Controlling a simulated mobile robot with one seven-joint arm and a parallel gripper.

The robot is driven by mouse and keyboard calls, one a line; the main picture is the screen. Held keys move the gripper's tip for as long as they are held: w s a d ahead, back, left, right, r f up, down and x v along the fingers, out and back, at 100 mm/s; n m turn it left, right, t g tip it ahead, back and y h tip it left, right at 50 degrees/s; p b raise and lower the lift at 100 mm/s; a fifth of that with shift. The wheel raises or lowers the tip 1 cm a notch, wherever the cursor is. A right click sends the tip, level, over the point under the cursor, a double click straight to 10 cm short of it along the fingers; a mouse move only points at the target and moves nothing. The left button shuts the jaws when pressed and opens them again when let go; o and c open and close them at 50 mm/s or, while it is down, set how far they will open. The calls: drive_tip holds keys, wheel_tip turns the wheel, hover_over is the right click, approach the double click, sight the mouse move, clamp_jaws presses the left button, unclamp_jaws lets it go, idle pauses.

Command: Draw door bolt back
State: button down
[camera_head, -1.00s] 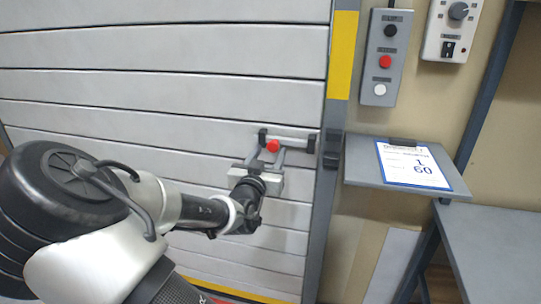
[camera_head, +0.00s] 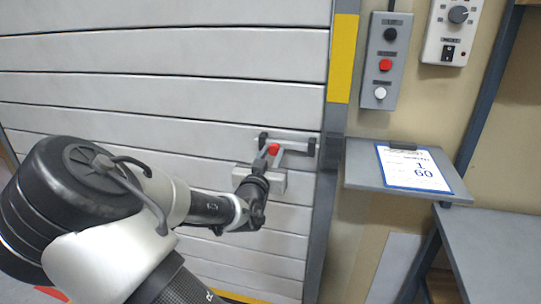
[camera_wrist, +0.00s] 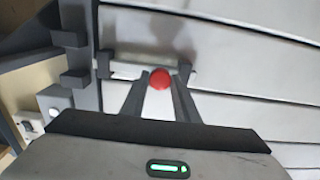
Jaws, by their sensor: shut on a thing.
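The door bolt (camera_head: 293,137) is a grey horizontal bar on the pale slatted door, held between two dark brackets near the door's right edge. Its red knob (camera_head: 274,149) stands out from the bar. My gripper (camera_head: 271,154) is shut on the knob, with one finger on each side. In the wrist view the knob (camera_wrist: 160,79) sits between the two fingers of my gripper (camera_wrist: 164,75), and the bar (camera_wrist: 126,72) shows behind. A dark keeper (camera_head: 331,150) is on the door post; the fingers partly hide the bar.
The slatted door (camera_head: 170,95) fills the left and middle. A grey button box (camera_head: 387,62) and a white switch box (camera_head: 447,32) hang on the right wall. A small grey shelf (camera_head: 362,168) bearing a clipboard (camera_head: 413,168) juts out beside the post. A grey table (camera_head: 498,240) stands lower right.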

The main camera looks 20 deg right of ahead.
drive_tip(key=shift+s+d, duration=0.25)
drive_tip(key=shift+d, duration=0.15)
drive_tip(key=c, duration=1.4)
unclamp_jaws()
drive_tip(key=shift+o, duration=0.2)
drive_tip(key=shift+a, duration=0.1)
drive_tip(key=p+v, duration=1.2)
drive_tip(key=v, duration=0.5)
drive_tip(key=shift+s+a, duration=0.15)
